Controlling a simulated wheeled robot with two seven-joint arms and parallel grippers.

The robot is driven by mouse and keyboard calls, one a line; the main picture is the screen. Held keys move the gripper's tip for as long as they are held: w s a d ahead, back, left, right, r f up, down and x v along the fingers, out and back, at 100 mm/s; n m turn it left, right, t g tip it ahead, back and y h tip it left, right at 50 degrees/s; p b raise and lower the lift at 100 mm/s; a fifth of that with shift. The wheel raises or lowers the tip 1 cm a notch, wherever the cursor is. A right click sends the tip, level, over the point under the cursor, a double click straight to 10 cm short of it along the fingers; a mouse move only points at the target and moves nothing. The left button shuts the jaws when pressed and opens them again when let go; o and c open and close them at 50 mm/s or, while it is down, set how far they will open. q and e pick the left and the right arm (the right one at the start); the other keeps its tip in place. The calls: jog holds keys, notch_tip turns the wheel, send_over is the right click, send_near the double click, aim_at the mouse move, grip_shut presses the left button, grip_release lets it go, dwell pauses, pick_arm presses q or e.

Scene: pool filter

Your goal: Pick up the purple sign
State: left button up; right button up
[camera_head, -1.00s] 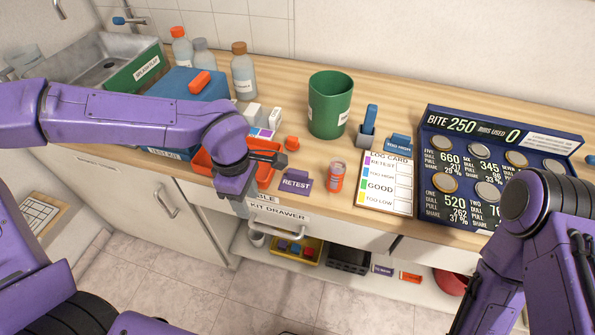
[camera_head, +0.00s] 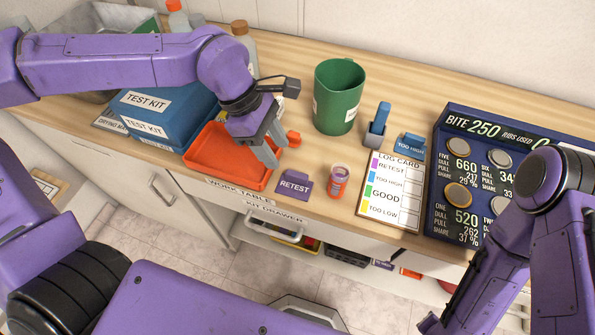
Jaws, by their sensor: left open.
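My left gripper (camera_head: 272,160) is open and empty, fingers pointing down over the right part of the orange tray. It is up and to the left of the sign, apart from it. My right arm shows at the right edge; its gripper (camera_head: 440,325) is partly cut off at the bottom, and its jaws are not clear.
The orange tray (camera_head: 205,168) and blue test kit box (camera_head: 150,115) are left of the sign. The orange vial (camera_head: 338,181) stands close to its right. A green cup (camera_head: 338,97) is behind, and a log card (camera_head: 391,190) and blue board (camera_head: 440,165) lie farther right.

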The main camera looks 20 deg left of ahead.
aim_at(296, 174)
pick_arm(q)
jog(key=x, duration=0.5)
jog(key=d+x, duration=0.1)
jog(key=x, duration=0.2)
jog(key=shift+d+r, duration=0.1)
jog(key=shift+r, duration=0.2)
grip_shut()
